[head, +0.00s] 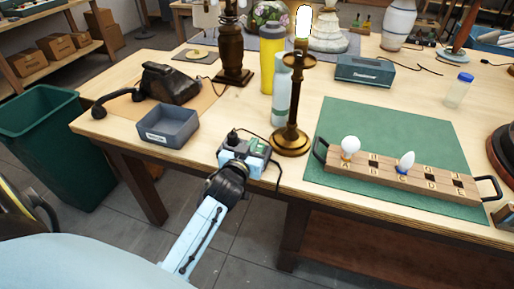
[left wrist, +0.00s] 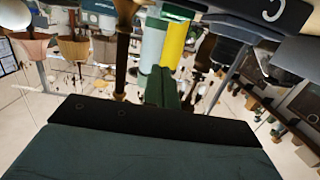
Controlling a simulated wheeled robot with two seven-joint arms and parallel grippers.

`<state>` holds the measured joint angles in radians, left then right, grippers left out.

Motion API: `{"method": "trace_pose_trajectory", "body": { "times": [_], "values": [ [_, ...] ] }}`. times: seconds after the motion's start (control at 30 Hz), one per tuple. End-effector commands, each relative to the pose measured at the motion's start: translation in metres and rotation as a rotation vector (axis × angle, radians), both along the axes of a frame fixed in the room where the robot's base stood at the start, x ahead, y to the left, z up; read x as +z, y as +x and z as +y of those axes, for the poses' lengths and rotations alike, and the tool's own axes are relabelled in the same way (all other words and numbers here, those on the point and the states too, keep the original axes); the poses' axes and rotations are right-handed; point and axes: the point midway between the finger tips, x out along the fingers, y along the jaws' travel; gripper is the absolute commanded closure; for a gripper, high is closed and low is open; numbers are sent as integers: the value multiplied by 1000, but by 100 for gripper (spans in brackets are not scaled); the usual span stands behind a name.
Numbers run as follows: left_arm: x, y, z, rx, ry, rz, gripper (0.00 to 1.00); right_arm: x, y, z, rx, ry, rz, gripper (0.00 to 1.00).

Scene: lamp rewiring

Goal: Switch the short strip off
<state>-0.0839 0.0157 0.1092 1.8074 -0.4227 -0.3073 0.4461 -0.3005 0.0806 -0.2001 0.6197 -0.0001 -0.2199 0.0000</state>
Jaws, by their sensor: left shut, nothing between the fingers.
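My left gripper (head: 255,146) is at the table's front edge, left of the brass lamp, with its fingers shut and empty. A small pale block (head: 265,151), which looks like the short strip, shows around the fingers, with black cables beside it. My gripper hides most of it, so I cannot see its switch or whether the fingers touch it. In the left wrist view the dark green fingers (left wrist: 164,88) are together, and I cannot make out the strip. The brass lamp (head: 291,138) has a glowing bulb (head: 303,22). My right gripper is not in view.
A grey tray (head: 168,128) and a black telephone (head: 170,84) stand to the left. A pale bottle (head: 280,92) and a yellow bottle (head: 267,60) stand behind. A green mat (head: 400,128) bears a wooden bulb rack (head: 385,182) to the right.

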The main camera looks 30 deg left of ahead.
Motion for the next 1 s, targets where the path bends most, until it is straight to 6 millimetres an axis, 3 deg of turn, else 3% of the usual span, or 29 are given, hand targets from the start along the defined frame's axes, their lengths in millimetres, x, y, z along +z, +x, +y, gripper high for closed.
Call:
{"method": "trace_pose_trajectory", "body": {
  "times": [0.17, 0.23, 0.4, 0.87, 1.0],
  "values": [
    [-4, 36, 9, 0, 2, -1, 100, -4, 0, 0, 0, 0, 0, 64],
    [-21, 36, 8, 1, -2, 4, 100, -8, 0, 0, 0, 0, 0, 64],
    [-39, 38, 9, 1, -1, 2, 100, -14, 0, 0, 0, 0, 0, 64],
    [-44, 38, 9, 0, 0, 0, 100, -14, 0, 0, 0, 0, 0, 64],
    [-43, 39, 9, 0, -4, 18, 100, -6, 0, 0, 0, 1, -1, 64]
  ]
}}
